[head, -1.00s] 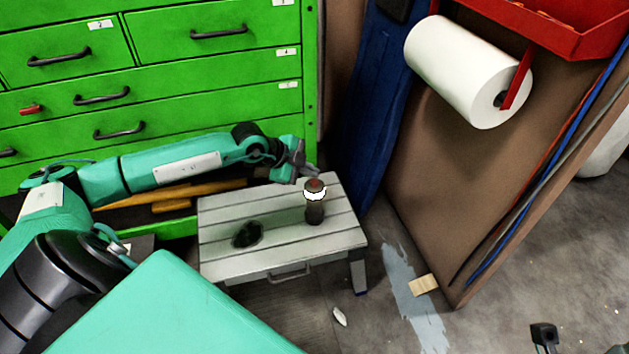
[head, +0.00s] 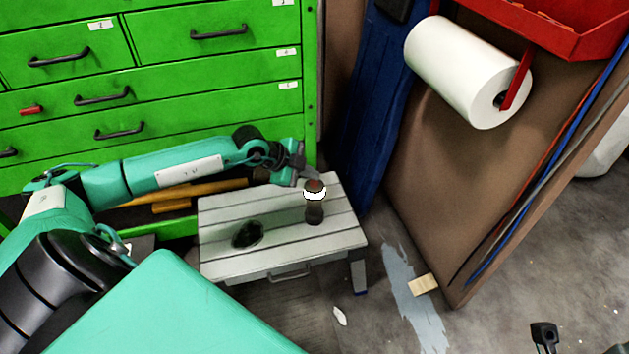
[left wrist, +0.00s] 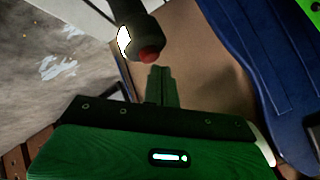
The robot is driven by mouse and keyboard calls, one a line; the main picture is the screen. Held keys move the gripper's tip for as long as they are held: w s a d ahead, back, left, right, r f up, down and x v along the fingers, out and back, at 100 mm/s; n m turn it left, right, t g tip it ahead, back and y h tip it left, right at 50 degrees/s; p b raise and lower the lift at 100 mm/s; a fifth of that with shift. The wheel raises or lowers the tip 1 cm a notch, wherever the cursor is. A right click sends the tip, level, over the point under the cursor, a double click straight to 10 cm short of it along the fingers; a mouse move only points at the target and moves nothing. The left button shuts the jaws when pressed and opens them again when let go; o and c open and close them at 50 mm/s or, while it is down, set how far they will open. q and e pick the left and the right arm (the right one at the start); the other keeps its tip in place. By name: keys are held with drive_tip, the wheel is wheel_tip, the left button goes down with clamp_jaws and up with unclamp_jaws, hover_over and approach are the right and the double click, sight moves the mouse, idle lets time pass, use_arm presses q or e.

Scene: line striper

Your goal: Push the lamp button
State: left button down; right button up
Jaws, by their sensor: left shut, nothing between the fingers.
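The lamp (head: 314,212) stands upright on the small grey slatted table. It has a dark body, a white band near the top and a red button (head: 314,185) on its top end. In the left wrist view the red button (left wrist: 149,56) shows close beyond the fingertips. My left gripper (head: 311,177) is shut and empty, with its tips right beside the top of the lamp. In the left wrist view the shut fingers (left wrist: 160,72) point at the button. I cannot tell whether they touch it.
The table (head: 235,270) also bears a dark lump (head: 247,233) left of the lamp. A green drawer cabinet (head: 200,75) stands behind my left arm. A blue hanging cloth (head: 370,120) and a brown panel (head: 450,160) stand to the right.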

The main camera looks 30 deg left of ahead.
sight(310, 185)
use_arm(q)
drive_tip(key=shift+f, duration=0.45)
idle(0.4)
drive_tip(key=shift+r, duration=0.1)
drive_tip(key=shift+r+p, duration=0.8)
drive_tip(key=shift+p, duration=0.3)
wheel_tip(310, 185, up, 6)
drive_tip(key=p, duration=0.5)
drive_tip(key=shift+p, duration=0.4)
